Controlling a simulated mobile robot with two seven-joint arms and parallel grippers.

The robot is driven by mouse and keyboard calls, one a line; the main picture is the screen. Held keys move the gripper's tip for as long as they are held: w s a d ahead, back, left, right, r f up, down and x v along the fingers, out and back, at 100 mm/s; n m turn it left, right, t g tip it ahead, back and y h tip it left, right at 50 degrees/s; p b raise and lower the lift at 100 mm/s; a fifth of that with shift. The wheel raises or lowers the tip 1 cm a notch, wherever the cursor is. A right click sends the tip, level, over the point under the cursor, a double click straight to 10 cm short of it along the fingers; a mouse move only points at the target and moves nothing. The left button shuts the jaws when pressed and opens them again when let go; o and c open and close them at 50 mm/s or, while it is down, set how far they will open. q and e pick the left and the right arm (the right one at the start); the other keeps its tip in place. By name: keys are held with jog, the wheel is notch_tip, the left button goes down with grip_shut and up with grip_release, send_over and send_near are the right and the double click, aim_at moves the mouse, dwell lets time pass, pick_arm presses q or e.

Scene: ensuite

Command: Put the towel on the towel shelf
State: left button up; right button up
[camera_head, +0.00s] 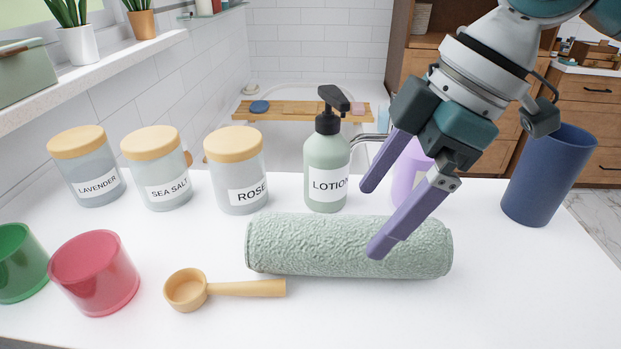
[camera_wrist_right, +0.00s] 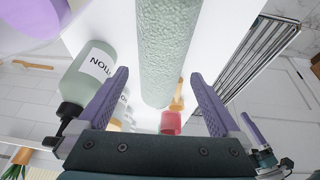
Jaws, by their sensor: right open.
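The rolled pale green towel (camera_head: 310,247) lies lengthwise on the white counter in the head view. It also shows in the right wrist view (camera_wrist_right: 167,40), lying between the fingers' lines. My right gripper (camera_head: 373,220) is open above the towel, its purple fingers pointing down and left. One fingertip overlaps the towel in the picture, the other is toward the lotion bottle; I cannot tell if either touches. In the right wrist view my gripper (camera_wrist_right: 158,76) holds nothing. A slatted metal rack (camera_wrist_right: 258,58) there may be the towel shelf.
Behind the towel stand a lotion bottle (camera_head: 323,170), a purple item (camera_head: 408,172) and a blue cup (camera_head: 548,175). Jars, including one labelled Rose (camera_head: 235,172), stand at left. A wooden scoop (camera_head: 190,290) and red cup (camera_head: 95,273) are in front. The counter's right front is clear.

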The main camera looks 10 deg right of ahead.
aim_at(359, 226)
jog(key=x, duration=0.7)
jog(key=shift+s+a+r, duration=0.1)
jog(key=shift+a, duration=0.1)
jog(key=shift+c, duration=0.4)
jog(key=c, duration=1.2)
